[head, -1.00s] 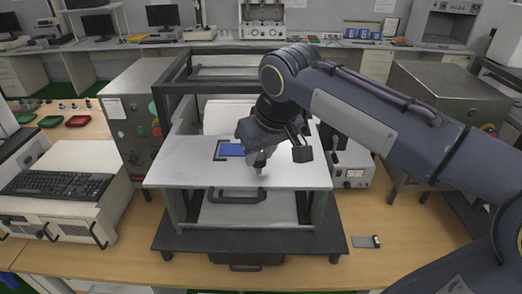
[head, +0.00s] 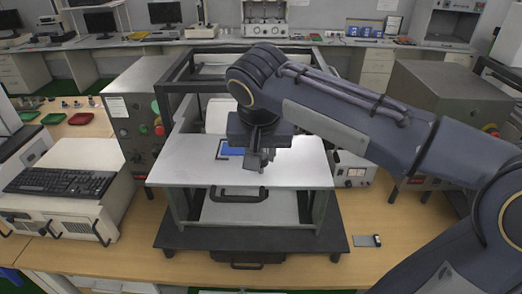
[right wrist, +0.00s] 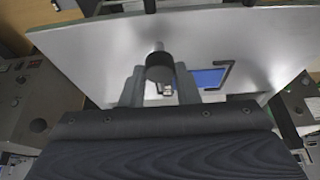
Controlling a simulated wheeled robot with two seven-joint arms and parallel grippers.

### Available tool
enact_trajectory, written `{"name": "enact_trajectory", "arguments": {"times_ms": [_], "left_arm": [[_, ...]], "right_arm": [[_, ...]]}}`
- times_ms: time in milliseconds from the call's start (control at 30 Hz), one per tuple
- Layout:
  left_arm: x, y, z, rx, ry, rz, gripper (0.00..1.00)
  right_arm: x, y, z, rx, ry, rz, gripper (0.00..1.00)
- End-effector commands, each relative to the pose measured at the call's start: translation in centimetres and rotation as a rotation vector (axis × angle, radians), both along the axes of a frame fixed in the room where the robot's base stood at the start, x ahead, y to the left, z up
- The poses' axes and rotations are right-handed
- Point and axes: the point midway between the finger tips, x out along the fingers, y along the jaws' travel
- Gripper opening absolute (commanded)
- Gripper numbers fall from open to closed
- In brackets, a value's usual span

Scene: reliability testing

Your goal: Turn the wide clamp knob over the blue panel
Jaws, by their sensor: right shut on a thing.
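The blue panel (head: 229,150) is set in the pale top plate (head: 200,175) of a test fixture, partly hidden by my right gripper. It also shows in the right wrist view (right wrist: 209,78), to the right of the fingers. My right gripper (head: 254,163) points down over the panel. In the right wrist view its two fingers (right wrist: 160,88) stand on either side of a dark round clamp knob (right wrist: 160,67) on a pale stem, and are shut on it. In the head view the gripper hides the knob. My left gripper is not in view.
Grey control boxes stand left (head: 135,115) and right (head: 445,110). A keyboard (head: 60,183) lies at left.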

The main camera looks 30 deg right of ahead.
Motion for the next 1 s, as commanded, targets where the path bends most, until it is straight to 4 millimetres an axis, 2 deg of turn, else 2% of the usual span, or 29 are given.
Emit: {"name": "enact_trajectory", "arguments": {"times_ms": [400,433,600,867,1000], "left_arm": [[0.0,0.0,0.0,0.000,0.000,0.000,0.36],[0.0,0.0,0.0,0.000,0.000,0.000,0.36],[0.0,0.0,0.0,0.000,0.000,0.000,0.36],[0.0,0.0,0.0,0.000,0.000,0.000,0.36],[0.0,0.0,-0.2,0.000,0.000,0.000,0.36]], "right_arm": [[0.0,0.0,0.0,0.001,-0.001,-0.008,0.06],[0.0,0.0,0.0,0.001,-0.001,-0.008,0.31],[0.0,0.0,0.0,0.001,0.000,-0.007,0.50],[0.0,0.0,0.1,0.000,0.000,-0.006,0.50],[-0.3,0.3,1.2,0.001,-0.004,-0.005,0.50]]}}
